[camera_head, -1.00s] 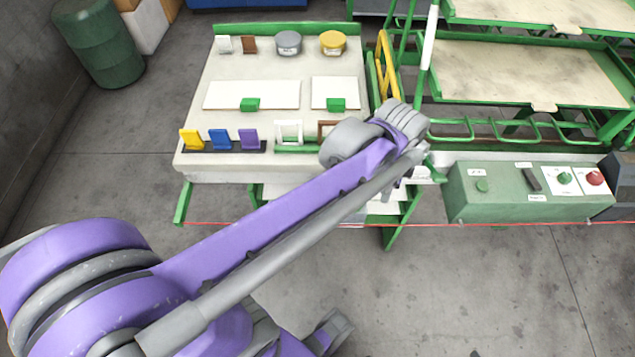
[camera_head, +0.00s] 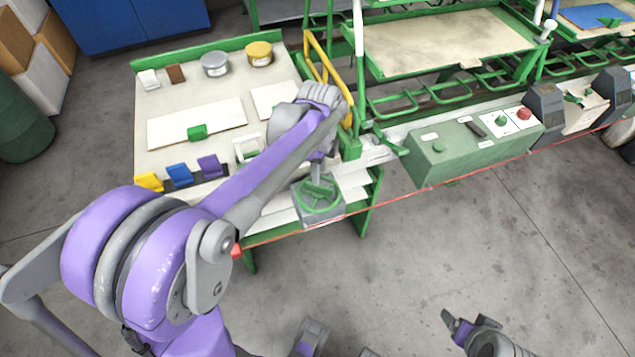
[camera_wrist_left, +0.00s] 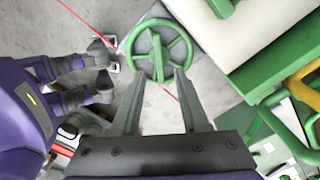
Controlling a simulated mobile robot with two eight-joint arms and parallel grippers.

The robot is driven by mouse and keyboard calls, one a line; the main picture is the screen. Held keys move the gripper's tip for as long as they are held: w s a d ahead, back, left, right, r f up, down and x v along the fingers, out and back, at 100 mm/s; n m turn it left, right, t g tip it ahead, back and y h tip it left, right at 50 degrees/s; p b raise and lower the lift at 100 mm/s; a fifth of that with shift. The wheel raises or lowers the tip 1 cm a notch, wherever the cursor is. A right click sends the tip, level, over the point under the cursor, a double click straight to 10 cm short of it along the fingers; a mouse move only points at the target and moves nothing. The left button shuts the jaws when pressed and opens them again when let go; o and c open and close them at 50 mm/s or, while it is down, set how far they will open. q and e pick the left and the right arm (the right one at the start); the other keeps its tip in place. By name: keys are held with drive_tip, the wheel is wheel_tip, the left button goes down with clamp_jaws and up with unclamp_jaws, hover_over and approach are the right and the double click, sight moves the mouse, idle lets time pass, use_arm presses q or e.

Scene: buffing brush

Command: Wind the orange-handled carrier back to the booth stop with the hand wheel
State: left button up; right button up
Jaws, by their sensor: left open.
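The green hand wheel (camera_head: 320,195) sits on a grey block at the bench's front right. It also shows in the left wrist view (camera_wrist_left: 158,55), with a green grip on it. My left gripper (camera_wrist_left: 157,85) is open and empty, its two fingers pointing at the wheel's near rim; contact cannot be told. In the head view my left arm partly hides it. A yellow-orange bar frame (camera_head: 318,58) stands by the bench's right edge; whether it is the carrier's handle is unclear. A green carrier frame with a tray (camera_head: 440,40) stands behind. My right gripper (camera_head: 468,325) is low at the bottom.
The bench (camera_head: 150,105) holds tins, white panels and coloured blocks. A green control box (camera_head: 470,150) with a red button stands right of the wheel. A thin red line crosses in front of bench and box. The floor (camera_head: 430,240) in front is clear.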

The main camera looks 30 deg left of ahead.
sight(318, 190)
use_arm(q)
wheel_tip(318, 190, down, 6)
drive_tip(key=shift+r+b, duration=0.2)
drive_tip(key=shift+b, duration=0.1)
clamp_jaws()
